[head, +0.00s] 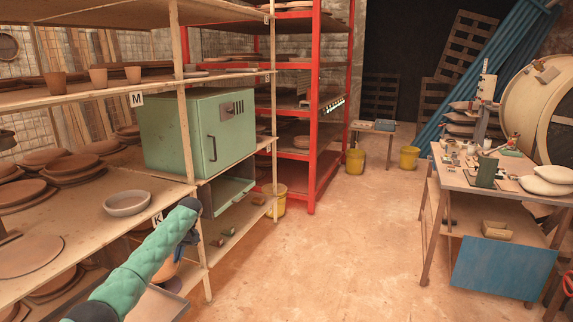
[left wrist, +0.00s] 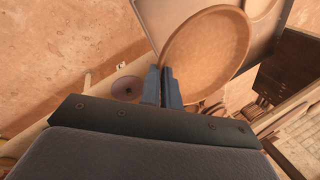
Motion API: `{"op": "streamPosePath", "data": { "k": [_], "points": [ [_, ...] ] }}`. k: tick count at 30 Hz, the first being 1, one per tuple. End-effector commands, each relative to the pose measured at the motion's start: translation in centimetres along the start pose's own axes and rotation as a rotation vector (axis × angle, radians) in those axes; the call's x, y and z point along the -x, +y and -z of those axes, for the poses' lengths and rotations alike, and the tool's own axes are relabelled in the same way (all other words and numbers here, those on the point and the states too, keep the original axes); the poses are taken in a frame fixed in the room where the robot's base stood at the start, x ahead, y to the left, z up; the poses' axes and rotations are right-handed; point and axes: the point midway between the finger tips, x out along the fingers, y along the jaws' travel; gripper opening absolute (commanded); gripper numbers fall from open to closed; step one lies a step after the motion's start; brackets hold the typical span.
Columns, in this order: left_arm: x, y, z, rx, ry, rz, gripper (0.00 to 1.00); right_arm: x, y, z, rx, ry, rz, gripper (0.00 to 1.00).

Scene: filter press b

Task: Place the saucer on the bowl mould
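A pale, round, hollow piece that looks like the bowl mould (head: 127,203) stands on the middle shelf by the K label. My left gripper (head: 188,240) is below and to the right of it, just off the shelf's front edge. In the left wrist view the fingers of my left gripper (left wrist: 164,86) are close together at the rim of a tan, round, shallow dish, which looks like the saucer (left wrist: 210,45). The saucer is tilted, and the fingers hide part of its rim. In the head view my arm largely covers it. My right gripper is not in view.
The shelf's front edge and upright (head: 187,110) are close to my left arm. A green kiln-like box (head: 180,130) stands right of the bowl mould, and stacked brown plates (head: 70,165) lie left. A cluttered table (head: 500,180) is at the right. The middle floor is free.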

Motion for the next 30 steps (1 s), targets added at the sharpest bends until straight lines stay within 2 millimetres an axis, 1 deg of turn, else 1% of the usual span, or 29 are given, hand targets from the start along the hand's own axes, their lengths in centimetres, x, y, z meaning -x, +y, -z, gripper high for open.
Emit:
{"op": "streamPosePath", "data": {
  "k": [1,3,6,8,11,14,17,18,23,24,26,27,29,30],
  "points": [
    [1.7,0.8,-1.0,0.005,0.002,-0.001,0.0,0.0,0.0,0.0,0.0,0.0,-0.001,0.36],
    [3.8,1.9,-2.7,0.012,-0.001,0.0,0.0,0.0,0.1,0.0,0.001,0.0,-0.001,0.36],
    [6.1,2.9,-5.0,0.012,0.0,0.002,0.0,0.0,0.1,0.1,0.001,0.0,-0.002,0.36],
    [6.6,3.1,-5.6,0.011,0.0,0.004,0.0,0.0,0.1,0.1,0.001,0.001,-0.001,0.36],
    [7.8,3.7,-7.1,0.003,0.004,0.003,0.0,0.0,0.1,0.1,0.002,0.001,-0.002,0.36],
    [9.1,4.3,-9.2,-0.01,0.01,0.003,0.0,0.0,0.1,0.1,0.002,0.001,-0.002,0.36],
    [10.4,5.1,-12.4,-0.036,0.018,0.003,0.0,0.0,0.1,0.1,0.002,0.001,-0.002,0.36],
    [10.9,5.4,-13.9,-0.051,0.024,0.003,0.0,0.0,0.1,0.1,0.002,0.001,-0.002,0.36],
    [11.8,6.0,-19.8,-0.12,0.048,0.002,0.0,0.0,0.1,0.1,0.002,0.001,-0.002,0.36],
    [11.8,6.1,-21.4,-0.141,0.054,0.002,0.0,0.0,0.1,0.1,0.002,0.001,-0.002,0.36],
    [11.7,6.1,-23.7,-0.174,0.067,0.001,0.0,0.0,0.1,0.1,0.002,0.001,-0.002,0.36],
    [11.6,6.0,-25.2,-0.198,0.075,0.002,0.0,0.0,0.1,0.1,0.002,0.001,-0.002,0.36],
    [11.3,5.8,-27.4,-0.235,0.09,0.001,0.0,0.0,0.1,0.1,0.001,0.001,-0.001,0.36],
    [11.0,5.6,-29.0,-0.263,0.1,0.001,0.0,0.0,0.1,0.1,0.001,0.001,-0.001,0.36]
  ]
}}
